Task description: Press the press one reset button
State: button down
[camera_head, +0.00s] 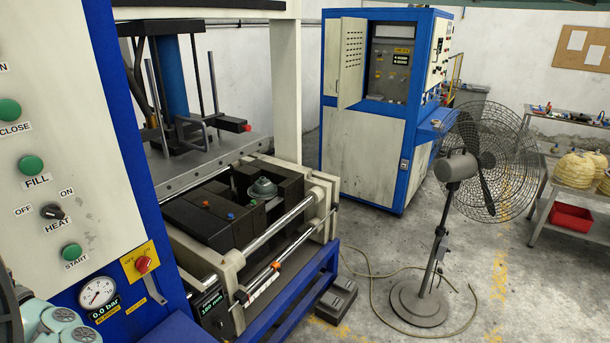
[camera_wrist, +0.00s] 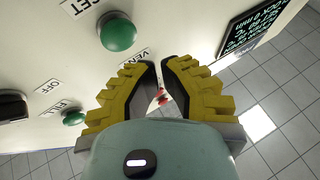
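In the wrist view the round green button (camera_wrist: 117,33) sits on the pale panel under a cut-off label ending in "ET", seen upside down. It is up and left of my gripper (camera_wrist: 160,62), apart from it in the picture. The gripper has yellow stepped fingers with dark pads. Their tips are close together with a narrow gap and nothing held. A "VENT" label (camera_wrist: 133,68) lies beside the left finger. Any button below it is hidden. In the head view the press panel (camera_head: 95,190) is at left; the reset button and gripper do not show there.
The wrist view also shows the FILL button (camera_wrist: 73,118), a black knob (camera_wrist: 12,105) and a dark display (camera_wrist: 252,30). In the head view a press with rods and blocks (camera_head: 215,215), a blue-white cabinet (camera_head: 365,155) and a fan (camera_head: 455,170) stand beyond. Cables cross the floor.

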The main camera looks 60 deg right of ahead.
jog(key=shift+w+a, duration=0.15)
jog(key=shift+w, duration=0.65)
jog(key=c, duration=1.6)
grip_release()
grip_shut()
jog(key=shift+w, duration=0.1)
jog(key=shift+w+b, duration=0.3)
